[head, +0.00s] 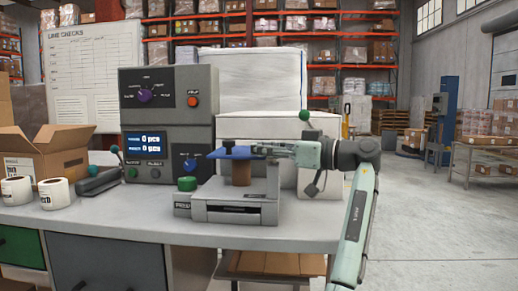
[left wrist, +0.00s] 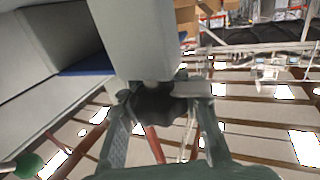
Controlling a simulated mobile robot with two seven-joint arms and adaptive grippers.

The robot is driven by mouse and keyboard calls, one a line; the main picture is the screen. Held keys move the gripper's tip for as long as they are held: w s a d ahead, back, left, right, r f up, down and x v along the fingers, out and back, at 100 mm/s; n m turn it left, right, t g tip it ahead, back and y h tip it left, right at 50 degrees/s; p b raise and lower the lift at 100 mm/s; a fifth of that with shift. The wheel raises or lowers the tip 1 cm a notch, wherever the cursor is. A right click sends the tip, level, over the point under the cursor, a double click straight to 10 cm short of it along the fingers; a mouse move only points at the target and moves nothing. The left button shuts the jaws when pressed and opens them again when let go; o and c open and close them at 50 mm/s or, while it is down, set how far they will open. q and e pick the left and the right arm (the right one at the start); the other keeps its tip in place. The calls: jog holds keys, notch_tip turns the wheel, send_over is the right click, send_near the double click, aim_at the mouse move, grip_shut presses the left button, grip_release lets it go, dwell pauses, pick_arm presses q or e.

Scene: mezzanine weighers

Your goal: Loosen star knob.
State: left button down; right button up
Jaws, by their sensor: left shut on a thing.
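The star knob (left wrist: 158,108), dark and lobed, sits against a grey block (left wrist: 138,40) in the left wrist view. My left gripper (left wrist: 166,96) is shut on it, with a finger on either side. In the head view my left gripper (head: 262,150) reaches in from the right at the press (head: 236,215), by the right end of its blue plate (head: 217,154). The knob is hidden there by the fingers. A brown cylinder (head: 241,173) stands under the blue plate. My right gripper is not in view.
A grey control cabinet (head: 185,75) stands behind the press. A green button (head: 187,184) sits left of the press. An open cardboard box (head: 45,150) and white rolls (head: 57,193) stand at the left of the bench.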

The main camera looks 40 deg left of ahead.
pick_arm(q)
jog(key=shift+f, duration=0.15)
jog(key=c, duration=1)
grip_release()
jog(key=shift+c, duration=0.2)
jog(key=w+d, duration=0.1)
jog(key=d, duration=1.1)
jog(key=shift+w, duration=0.35)
